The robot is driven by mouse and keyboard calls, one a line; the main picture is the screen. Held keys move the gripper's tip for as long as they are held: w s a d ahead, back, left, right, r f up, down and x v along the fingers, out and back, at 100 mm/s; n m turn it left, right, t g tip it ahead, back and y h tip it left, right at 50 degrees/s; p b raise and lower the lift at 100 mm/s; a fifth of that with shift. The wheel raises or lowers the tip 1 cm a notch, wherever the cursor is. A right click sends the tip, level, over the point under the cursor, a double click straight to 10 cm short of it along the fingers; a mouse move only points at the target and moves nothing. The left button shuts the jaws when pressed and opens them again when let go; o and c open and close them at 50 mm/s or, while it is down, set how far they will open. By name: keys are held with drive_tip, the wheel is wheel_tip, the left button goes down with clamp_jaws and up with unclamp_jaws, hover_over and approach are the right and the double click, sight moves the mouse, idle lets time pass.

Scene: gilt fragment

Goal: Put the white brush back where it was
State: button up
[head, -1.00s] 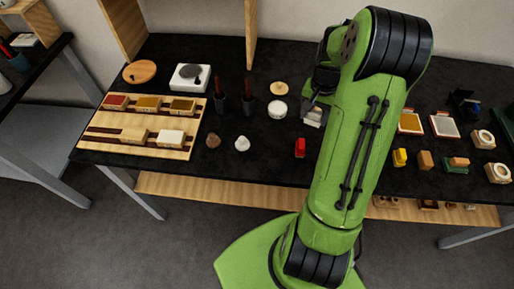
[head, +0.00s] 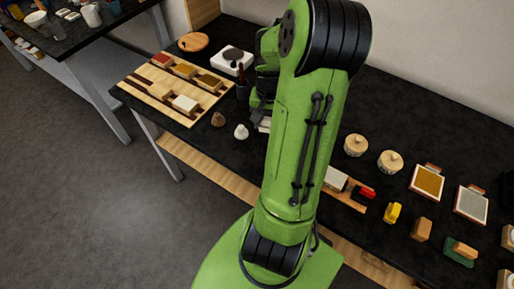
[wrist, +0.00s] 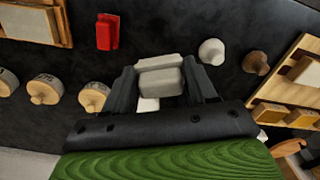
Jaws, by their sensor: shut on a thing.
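My gripper (wrist: 162,88) is shut on a pale grey-white, two-layered block, which I take for the white brush (wrist: 160,64). In the head view a sliver of the brush (head: 265,125) shows beside my arm, which hides most of the gripper. It is over the black table, right of the white knob-like piece (head: 241,131). The wooden rack (head: 136,92) at left holds red, tan and brown-topped blocks at the back and a cream and a white-topped block in front. The rack's edge also shows at right in the wrist view (wrist: 309,42).
A brown knob-like piece (head: 218,119) stands between the white one and the rack. A dark cup (head: 243,90) and a white plate-topped device (head: 233,58) are behind. A red block (wrist: 107,32) and lidded wooden jars (wrist: 93,97) lie on the other side.

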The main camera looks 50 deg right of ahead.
wheel_tip(320, 180, down, 10)
drive_tip(key=shift+a+f+b, duration=0.1)
drive_tip(key=shift+b, duration=1.1)
drive_tip(key=o, duration=1.1)
